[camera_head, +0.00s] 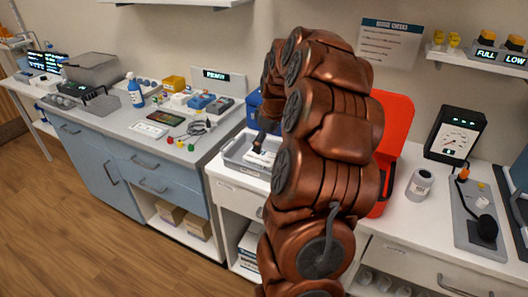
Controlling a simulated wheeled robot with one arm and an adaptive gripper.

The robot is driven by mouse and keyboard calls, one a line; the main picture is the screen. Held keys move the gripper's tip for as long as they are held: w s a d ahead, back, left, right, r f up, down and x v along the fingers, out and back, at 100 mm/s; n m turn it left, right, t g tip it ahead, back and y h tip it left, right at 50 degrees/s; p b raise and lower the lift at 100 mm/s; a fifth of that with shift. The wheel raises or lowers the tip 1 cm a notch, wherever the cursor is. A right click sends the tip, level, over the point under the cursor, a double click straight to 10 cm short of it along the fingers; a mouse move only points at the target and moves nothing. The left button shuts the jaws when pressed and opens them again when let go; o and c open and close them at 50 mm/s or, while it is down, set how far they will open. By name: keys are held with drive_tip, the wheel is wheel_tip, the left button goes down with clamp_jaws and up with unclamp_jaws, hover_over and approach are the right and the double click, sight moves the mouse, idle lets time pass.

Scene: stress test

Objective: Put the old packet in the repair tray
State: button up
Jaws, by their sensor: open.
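My copper-coloured arm fills the middle of the view. My gripper (262,143) shows only as a dark part at the left of the arm, low over a grey tray (228,161) on the white counter; it is open, but its fingers are mostly hidden. A small white item (260,158), perhaps the packet, lies in the tray just below the gripper. I cannot tell whether they touch. No label showing which tray is the repair tray is readable.
Left, the blue-fronted counter (140,135) holds a spray bottle (135,90), small boxes and coloured leads. A blue container (254,108) stands behind the tray.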

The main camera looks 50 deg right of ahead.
drive_tip(key=shift+v, duration=2.05)
drive_tip(key=s+a+g+y, duration=0.1)
drive_tip(key=s+a, duration=0.2)
drive_tip(key=a, duration=0.9)
drive_tip(key=s+a+g, duration=0.1)
drive_tip(key=s+a, duration=0.1)
drive_tip(key=a, duration=0.9)
drive_tip(key=s+a+f+m+g, duration=0.1)
drive_tip(key=s+a+f, duration=0.1)
drive_tip(key=s+a, duration=0.4)
drive_tip(key=s+a+f+m+g, duration=0.1)
drive_tip(key=s+a, duration=0.6)
drive_tip(key=s, duration=0.8)
drive_tip(key=shift+a+f+m+g, duration=0.3)
drive_tip(key=shift+f+g, duration=0.1)
drive_tip(key=shift+f, duration=0.25)
drive_tip(key=shift+s, duration=0.1)
wheel_tip(320, 180, up, 2)
drive_tip(key=shift+r+p, duration=0.25)
drive_tip(key=shift+p, duration=0.75)
drive_tip(key=shift+f, duration=0.15)
